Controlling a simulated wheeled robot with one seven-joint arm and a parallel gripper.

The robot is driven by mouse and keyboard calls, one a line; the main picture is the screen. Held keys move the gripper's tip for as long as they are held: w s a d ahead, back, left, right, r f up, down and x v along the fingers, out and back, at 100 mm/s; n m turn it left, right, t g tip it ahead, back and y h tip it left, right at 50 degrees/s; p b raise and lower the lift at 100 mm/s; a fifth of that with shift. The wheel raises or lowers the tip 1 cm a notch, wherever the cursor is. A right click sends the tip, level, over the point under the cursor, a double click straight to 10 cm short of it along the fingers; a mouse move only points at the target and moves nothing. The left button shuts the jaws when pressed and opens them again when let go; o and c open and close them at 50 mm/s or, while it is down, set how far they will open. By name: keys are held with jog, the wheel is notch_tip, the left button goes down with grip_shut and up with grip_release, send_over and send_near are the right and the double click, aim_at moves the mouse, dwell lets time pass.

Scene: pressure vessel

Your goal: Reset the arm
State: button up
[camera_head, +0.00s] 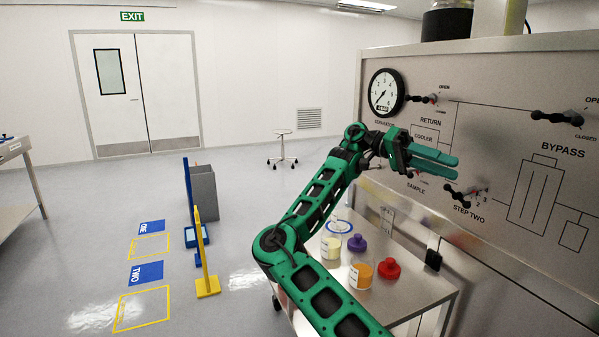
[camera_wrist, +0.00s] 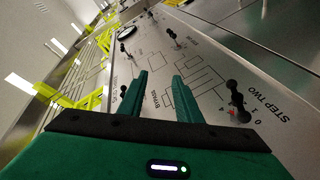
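My arm is green and black and reaches up and to the right in the head view, bent at the elbow. My gripper (camera_head: 450,166) is in front of the grey control panel (camera_head: 480,75), above the steel cart. In the wrist view my gripper (camera_wrist: 160,90) shows two green fingers apart, with only the panel behind the gap between them. It holds nothing. The STEP TWO handle (camera_head: 467,193) is close to the fingertips in the head view; it also shows to the right of the fingers in the wrist view (camera_wrist: 238,105).
The panel also has a gauge (camera_head: 386,92) and a BYPASS handle (camera_head: 557,118). Open floor with marked squares (camera_head: 146,273) lies left.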

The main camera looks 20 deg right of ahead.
jog(key=s+d+f+n+t+y, duration=0.1)
jog(key=s+d+f+t+y, duration=0.4)
jog(key=s+d, duration=0.7)
jog(key=s+f+n+y, duration=0.2)
jog(key=s+f+n, duration=0.1)
jog(key=s+f, duration=0.7)
jog(key=a+f+n+t+y, duration=0.2)
jog(key=a+f+n+t, duration=0.25)
jog(key=a+f, duration=0.5)
jog(key=s+a+r+n+t+h, duration=0.1)
jog(key=a+n+t, duration=0.5)
jog(key=a, duration=1.1)
jog(key=shift+s+r+h, duration=0.15)
jog(key=shift+r+h, duration=0.45)
jog(key=shift+r, duration=0.1)
